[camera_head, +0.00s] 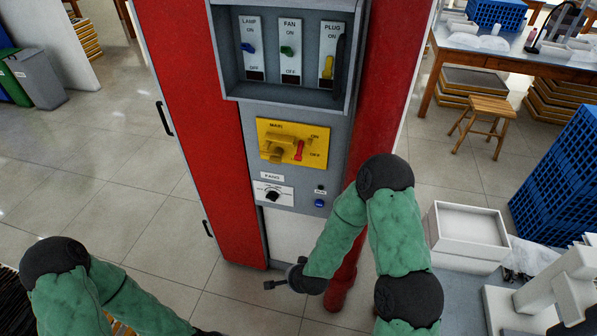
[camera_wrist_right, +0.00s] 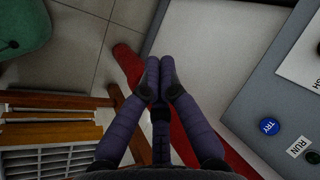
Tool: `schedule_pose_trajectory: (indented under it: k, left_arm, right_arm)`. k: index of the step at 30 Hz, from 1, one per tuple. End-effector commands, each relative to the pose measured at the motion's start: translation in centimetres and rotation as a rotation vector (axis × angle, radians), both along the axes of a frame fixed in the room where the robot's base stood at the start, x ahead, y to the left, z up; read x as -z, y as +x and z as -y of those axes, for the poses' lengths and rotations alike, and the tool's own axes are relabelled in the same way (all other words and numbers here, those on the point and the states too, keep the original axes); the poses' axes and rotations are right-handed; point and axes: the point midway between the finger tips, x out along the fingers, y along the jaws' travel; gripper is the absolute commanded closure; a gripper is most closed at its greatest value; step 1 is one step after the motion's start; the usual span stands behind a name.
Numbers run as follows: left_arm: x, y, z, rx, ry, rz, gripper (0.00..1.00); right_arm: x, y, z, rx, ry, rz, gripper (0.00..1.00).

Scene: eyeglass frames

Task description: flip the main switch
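The main switch (camera_head: 281,146) is a yellow plate on the grey panel front, labelled MAIN, with ON at upper right and OFF below it. It has a yellow handle and a red lever (camera_head: 299,150); the red lever's tip lies near OFF. My right gripper (camera_head: 272,285) is below the panel, in front of its white lower part, apart from the switch. In the right wrist view its fingers (camera_wrist_right: 159,72) meet at the tips with nothing between them. The switch is outside the wrist view. My left arm is at lower left; its gripper is out of frame.
A recess above holds LAMP (camera_head: 248,47), FAN (camera_head: 288,51) and PLUG (camera_head: 328,66) switches. Below are a black knob (camera_head: 272,196) and a blue button (camera_head: 319,203), also in the wrist view (camera_wrist_right: 269,126). A white box (camera_head: 467,232) stands right of my right arm.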

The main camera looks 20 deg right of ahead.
Motion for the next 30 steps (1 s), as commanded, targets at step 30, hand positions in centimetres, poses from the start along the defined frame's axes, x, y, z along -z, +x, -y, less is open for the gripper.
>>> schedule_pose_trajectory:
  k: [30]
  left_arm:
    - [9.1,0.0,0.0,0.0,0.0,0.0,1.0]
  right_arm:
    - [-22.6,15.2,4.5,1.476,1.381,0.907,1.0]
